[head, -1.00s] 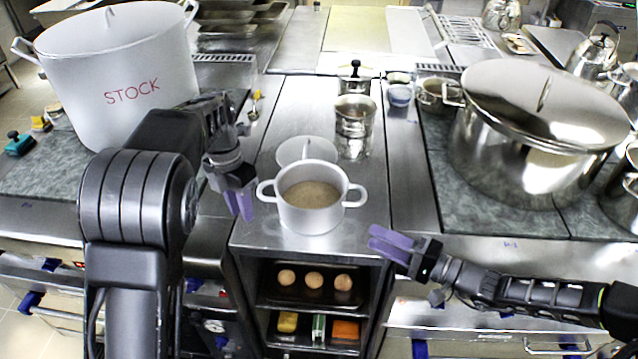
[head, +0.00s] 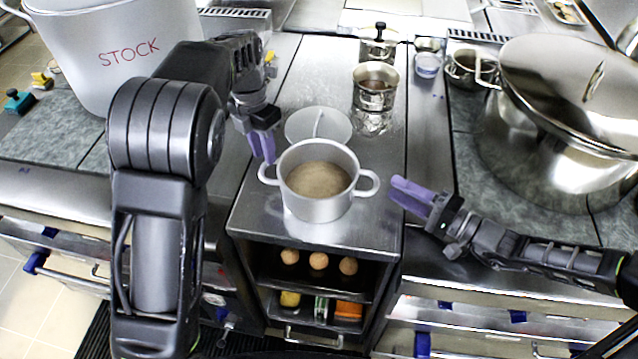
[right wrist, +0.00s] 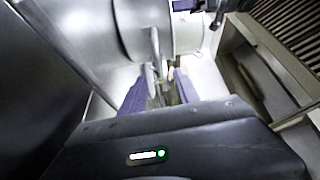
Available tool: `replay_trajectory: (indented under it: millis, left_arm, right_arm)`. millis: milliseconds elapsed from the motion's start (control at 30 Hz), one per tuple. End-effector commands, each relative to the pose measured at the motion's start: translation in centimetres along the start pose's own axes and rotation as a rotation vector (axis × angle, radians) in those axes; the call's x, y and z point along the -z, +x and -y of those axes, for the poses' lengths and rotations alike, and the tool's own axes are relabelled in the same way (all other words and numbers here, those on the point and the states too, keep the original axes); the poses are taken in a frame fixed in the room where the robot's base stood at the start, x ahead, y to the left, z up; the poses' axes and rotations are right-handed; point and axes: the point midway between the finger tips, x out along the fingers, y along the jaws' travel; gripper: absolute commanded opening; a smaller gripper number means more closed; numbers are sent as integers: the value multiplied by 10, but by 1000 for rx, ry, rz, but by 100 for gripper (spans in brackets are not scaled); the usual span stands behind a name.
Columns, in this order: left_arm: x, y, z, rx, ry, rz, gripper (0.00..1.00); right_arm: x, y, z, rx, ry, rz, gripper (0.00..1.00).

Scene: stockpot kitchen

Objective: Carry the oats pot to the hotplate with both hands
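The oats pot (head: 317,208) is a light grey two-handled pot with brownish oats inside, upright on the steel cabinet top in the head view. My left gripper (head: 263,147) is open, fingers pointing down, just behind the pot's left handle (head: 268,174). My right gripper (head: 402,192) is open just right of the right handle (head: 369,183), fingers pointing at it. In the right wrist view the purple fingers (right wrist: 160,90) stand apart, with the handle (right wrist: 156,48) ahead, roughly between them. Neither gripper visibly holds anything. I cannot identify the hotplate with certainty.
A round lid (head: 318,122) lies behind the pot. A steel pot (head: 375,90) stands further back. A white STOCK pot (head: 110,55) is at left and a big lidded steel pot (head: 550,150) at right, both on slate-coloured surfaces. Open shelves (head: 315,285) lie below the cabinet top.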

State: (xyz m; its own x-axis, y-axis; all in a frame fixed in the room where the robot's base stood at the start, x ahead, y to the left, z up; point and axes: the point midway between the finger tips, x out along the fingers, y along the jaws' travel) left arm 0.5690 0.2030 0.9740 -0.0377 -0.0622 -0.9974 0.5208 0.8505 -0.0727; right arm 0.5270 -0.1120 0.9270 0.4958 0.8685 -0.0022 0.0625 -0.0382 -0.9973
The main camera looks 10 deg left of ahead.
Motion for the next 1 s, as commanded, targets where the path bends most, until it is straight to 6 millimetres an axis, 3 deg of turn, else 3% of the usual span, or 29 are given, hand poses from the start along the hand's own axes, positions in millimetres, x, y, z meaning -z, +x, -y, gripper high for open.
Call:
replay_trajectory:
  millis: [267,700,1000]
  left_arm:
    - [0,16,0,1,0,-2,26]
    - [0,72,0,1,-1,0,26]
    - [0,78,0,-1,1,1,26]
  right_arm:
    - [0,16,0,3,0,1,38]
    - [0,73,0,1,0,1,38]
    - [0,78,0,0,-1,0,38]
